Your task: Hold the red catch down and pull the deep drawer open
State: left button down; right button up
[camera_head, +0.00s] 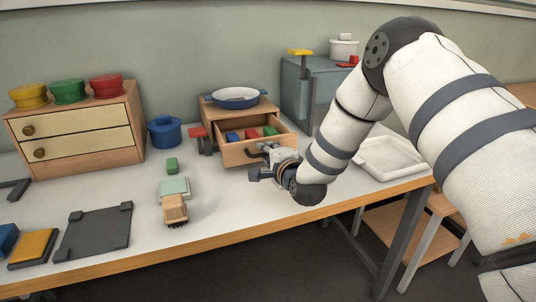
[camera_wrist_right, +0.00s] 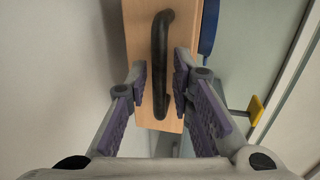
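The wooden cabinet (camera_head: 210,108) stands at the back of the table. Its deep drawer (camera_head: 234,156) is pulled partly open, with blue, green and red blocks inside. The red catch (camera_head: 197,132) is at the cabinet's left side; nothing of mine touches it, and I cannot tell if it is down. My right gripper (camera_head: 262,166) is at the drawer front. In the wrist view, the black handle (camera_wrist_right: 160,60) is on the wooden drawer front (camera_wrist_right: 137,50). The right fingers (camera_wrist_right: 160,90) are apart on both sides of the handle's near end, with small gaps. My left gripper is not seen.
A blue pan (camera_head: 237,103) sits on the cabinet. A blue pot (camera_head: 164,132) and a small chest (camera_head: 75,140) stand left. A toy truck (camera_head: 174,205) and a green block (camera_head: 172,165) lie in front. A white tray (camera_head: 390,160) is right of my right arm.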

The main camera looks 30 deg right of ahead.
jog(key=v, duration=1.2)
jog(key=shift+s+f, duration=0.1)
